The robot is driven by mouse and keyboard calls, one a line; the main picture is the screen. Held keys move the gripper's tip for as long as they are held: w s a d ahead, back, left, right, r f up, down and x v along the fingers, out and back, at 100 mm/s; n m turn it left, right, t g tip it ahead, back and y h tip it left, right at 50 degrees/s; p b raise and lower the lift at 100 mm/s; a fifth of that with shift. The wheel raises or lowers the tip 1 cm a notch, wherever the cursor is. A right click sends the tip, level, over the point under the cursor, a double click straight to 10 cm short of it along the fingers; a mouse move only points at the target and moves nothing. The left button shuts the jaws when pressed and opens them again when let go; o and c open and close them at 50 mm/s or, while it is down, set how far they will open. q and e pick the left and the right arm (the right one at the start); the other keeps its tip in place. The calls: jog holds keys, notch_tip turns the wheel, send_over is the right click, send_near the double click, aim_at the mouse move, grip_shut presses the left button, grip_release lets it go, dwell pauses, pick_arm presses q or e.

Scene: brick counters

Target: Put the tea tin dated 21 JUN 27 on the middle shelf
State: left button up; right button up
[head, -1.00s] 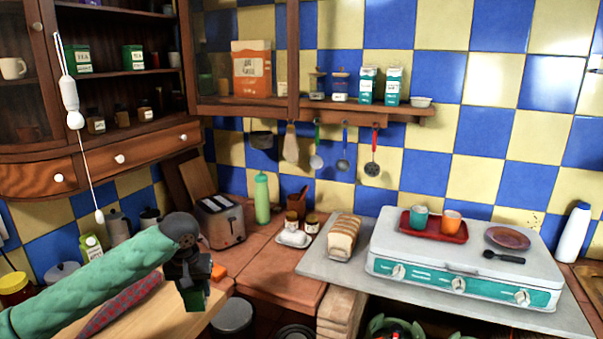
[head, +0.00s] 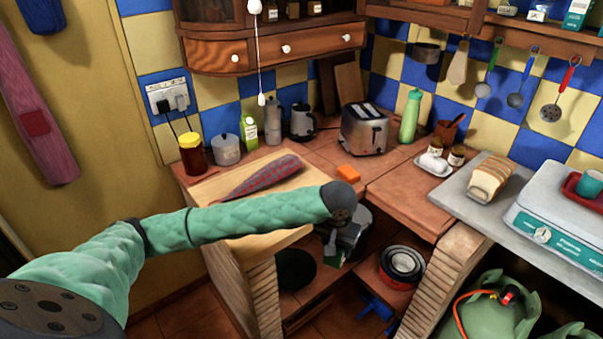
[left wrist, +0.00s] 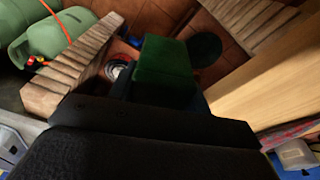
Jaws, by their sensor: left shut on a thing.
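My left gripper (head: 340,232) hangs at the end of the green sleeved arm, in front of the counter's front edge and over the open space below. It is shut on a dark green tin (left wrist: 165,70), which fills the middle of the left wrist view. In the head view the tin is mostly hidden by the gripper and arm. No label or date on it can be read. The wall cabinet (head: 215,52) is cut off at the top of the head view. Only its bottom part with small jars shows, and its middle shelf is out of view. My right gripper is not in view.
A cutting board (head: 215,190) with a checked cloth (head: 262,175) lies on the left counter. A toaster (head: 364,128), kettle (head: 303,122) and green bottle (head: 411,115) stand behind. A pull cord (head: 259,60) hangs before the cabinet. Green gas bottles (head: 500,305) stand below right.

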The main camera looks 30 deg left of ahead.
pick_arm(q)
jog(key=w+a+r+n+b, duration=0.1)
jog(key=w+a+r+n, duration=0.1)
jog(key=w+a+r, duration=0.45)
jog(key=w+a+r+n, duration=0.2)
jog(key=w+a+r, duration=0.1)
jog(key=w+r, duration=0.5)
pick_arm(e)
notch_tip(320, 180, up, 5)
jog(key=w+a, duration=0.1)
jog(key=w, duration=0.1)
pick_arm(q)
jog(key=shift+w+a+f+n+g+y+p, duration=0.2)
jog(key=shift+a+f+n+p, duration=0.7)
jog(key=shift+a+f+n, duration=1.15)
jog(key=shift+w+a+f+n+g+y+p, duration=0.3)
jog(key=shift+a+f+n+p, duration=0.75)
jog(key=shift+a+f, duration=1.9)
jog(key=shift+w+a+f+n+y+p, duration=0.1)
jog(key=shift+a+f+n+y+p, duration=0.45)
jog(key=shift+a+f+n, duration=1.85)
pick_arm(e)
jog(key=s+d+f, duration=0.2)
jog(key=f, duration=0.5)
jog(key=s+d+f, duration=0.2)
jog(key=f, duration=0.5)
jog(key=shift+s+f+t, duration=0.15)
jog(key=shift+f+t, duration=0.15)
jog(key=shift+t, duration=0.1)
